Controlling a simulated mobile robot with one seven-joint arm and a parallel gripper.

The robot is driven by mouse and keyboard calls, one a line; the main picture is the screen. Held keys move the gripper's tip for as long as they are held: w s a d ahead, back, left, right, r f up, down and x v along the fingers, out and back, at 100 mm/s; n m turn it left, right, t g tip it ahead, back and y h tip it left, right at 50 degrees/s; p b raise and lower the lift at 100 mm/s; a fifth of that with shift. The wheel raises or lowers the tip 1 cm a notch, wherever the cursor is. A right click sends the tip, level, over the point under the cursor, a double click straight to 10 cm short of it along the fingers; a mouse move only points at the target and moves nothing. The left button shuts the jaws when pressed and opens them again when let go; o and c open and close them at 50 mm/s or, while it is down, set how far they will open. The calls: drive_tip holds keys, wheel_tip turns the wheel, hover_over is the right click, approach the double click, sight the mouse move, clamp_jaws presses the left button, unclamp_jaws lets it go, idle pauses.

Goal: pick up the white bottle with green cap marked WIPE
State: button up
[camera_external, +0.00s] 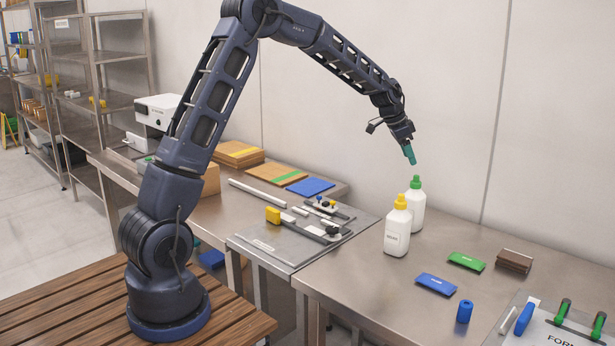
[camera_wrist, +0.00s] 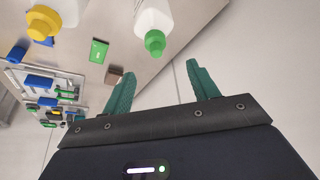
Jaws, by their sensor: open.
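The white bottle with the green cap (camera_external: 416,212) stands upright on the metal table near the wall, partly hidden by a white bottle with a yellow cap (camera_external: 397,232). I cannot read a WIPE mark on it. My gripper (camera_external: 410,158) hangs just above the green cap, apart from it, with its teal fingers pointing down. In the wrist view the green-capped bottle (camera_wrist: 153,18) is at the top centre, cap towards me. There my gripper (camera_wrist: 158,72) is open, its two fingers spread and nothing between them. The yellow-capped bottle (camera_wrist: 58,12) is at top left.
A blue pad (camera_external: 436,284), a green pad (camera_external: 466,261), a brown block (camera_external: 514,261) and a blue cylinder (camera_external: 464,311) lie right of the bottles. A grey tray with tools (camera_external: 270,244) lies to the left. The wall (camera_external: 450,90) rises close behind the bottles.

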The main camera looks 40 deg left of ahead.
sight(418, 181)
drive_tip(key=x, duration=0.5)
drive_tip(key=shift+w+d+f, duration=0.1)
drive_tip(key=shift+f, duration=0.15)
drive_tip(key=shift+s+x, duration=0.15)
drive_tip(key=shift+x, duration=1.2)
drive_tip(key=shift+s+x, duration=0.15)
drive_tip(key=shift+x, duration=1.2)
clamp_jaws()
